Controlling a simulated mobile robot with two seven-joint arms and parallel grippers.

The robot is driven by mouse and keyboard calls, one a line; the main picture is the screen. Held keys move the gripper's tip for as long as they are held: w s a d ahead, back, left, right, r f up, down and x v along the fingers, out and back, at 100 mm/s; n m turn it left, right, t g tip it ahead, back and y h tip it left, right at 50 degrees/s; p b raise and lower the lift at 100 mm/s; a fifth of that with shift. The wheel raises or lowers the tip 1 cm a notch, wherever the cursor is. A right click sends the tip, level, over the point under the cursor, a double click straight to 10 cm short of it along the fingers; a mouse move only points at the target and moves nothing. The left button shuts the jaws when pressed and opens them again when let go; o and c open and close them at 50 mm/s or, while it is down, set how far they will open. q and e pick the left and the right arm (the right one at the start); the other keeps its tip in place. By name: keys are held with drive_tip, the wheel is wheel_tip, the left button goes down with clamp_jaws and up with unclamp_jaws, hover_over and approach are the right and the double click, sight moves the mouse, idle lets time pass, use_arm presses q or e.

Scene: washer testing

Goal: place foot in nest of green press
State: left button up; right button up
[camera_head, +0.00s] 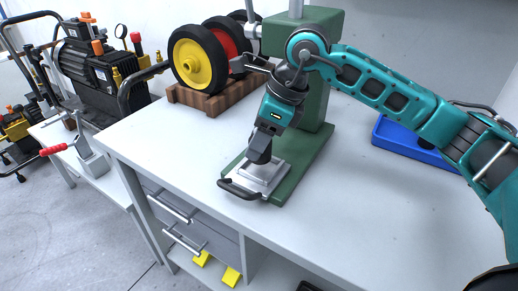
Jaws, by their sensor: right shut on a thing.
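The green press (316,150) stands on the white worktop, with an upright column and a head at the top. A light grey square nest plate (270,178) lies on the front of its base, with a curved black handle (238,191) at its front edge. My right gripper (259,157) reaches down from the right, in front of the column, with its dark fingertips just over the nest plate. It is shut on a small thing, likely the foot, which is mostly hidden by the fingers. I cannot tell if it touches the nest. My left gripper is not in view.
Wheels with yellow and red hubs (196,62) stand in a wooden rack (210,103) behind left. A blue tray (405,140) lies right, behind my arm. A black pump machine (95,70) is at the far left. The worktop (180,135) is clear left of the press.

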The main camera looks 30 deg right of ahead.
wheel_tip(320, 180, down, 3)
drive_tip(key=shift+r, duration=0.2)
drive_tip(key=shift+f+b, duration=0.2)
drive_tip(key=shift+b, duration=0.1)
drive_tip(key=o, duration=1.1)
drive_tip(key=shift+r, duration=0.15)
drive_tip(key=shift+r+p, duration=0.25)
drive_tip(key=shift+p, duration=0.05)
drive_tip(key=v, duration=0.7)
